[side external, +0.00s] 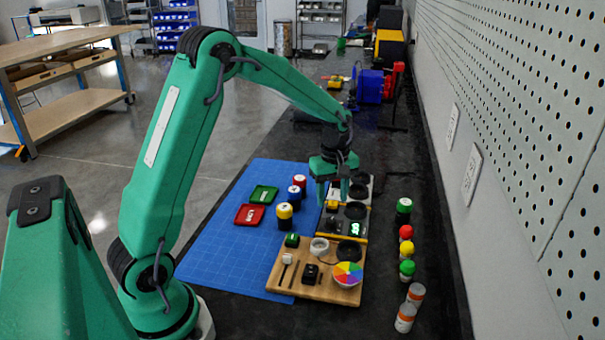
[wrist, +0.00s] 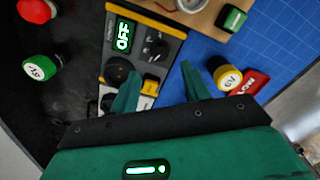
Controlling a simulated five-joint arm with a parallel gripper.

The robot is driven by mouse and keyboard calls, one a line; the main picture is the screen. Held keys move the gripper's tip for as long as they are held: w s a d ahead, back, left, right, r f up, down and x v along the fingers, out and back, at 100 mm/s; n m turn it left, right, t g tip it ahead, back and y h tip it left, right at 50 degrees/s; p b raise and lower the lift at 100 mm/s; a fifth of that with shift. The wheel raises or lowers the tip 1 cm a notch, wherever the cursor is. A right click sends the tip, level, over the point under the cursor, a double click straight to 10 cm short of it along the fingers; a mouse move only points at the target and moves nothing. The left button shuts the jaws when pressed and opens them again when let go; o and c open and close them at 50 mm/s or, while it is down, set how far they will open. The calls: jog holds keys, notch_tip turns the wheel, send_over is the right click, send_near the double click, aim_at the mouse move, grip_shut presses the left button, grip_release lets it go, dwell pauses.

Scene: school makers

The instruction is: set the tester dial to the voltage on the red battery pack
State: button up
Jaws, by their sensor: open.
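The tester (side external: 331,228) stands at the edge of the blue mat, with a lit green display. In the wrist view the tester (wrist: 172,32) display reads OFF, and its black dial (wrist: 157,48) lies just ahead of my fingers. My gripper (side external: 332,199) is open above the tester's far part, fingers pointing down; it also shows empty in the wrist view (wrist: 160,82). A red-topped pack (side external: 299,181) stands on the mat left of the gripper; its label is too small to read, and it is not seen in the wrist view. A yellow pack (side external: 284,212) stands nearer; its top reads 6V (wrist: 227,76).
Red (side external: 249,215) and green (side external: 264,194) trays lie on the mat (side external: 225,240). A wooden board (side external: 290,284) with several small items is in front of the tester. Several coloured cylinders line the dark bench at right, beside the pegboard wall (side external: 520,120).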

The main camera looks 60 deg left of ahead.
aim_at(331, 220)
jog(key=shift+f, duration=3.45)
jog(key=shift+c, duration=0.5)
jog(key=c, duration=0.9)
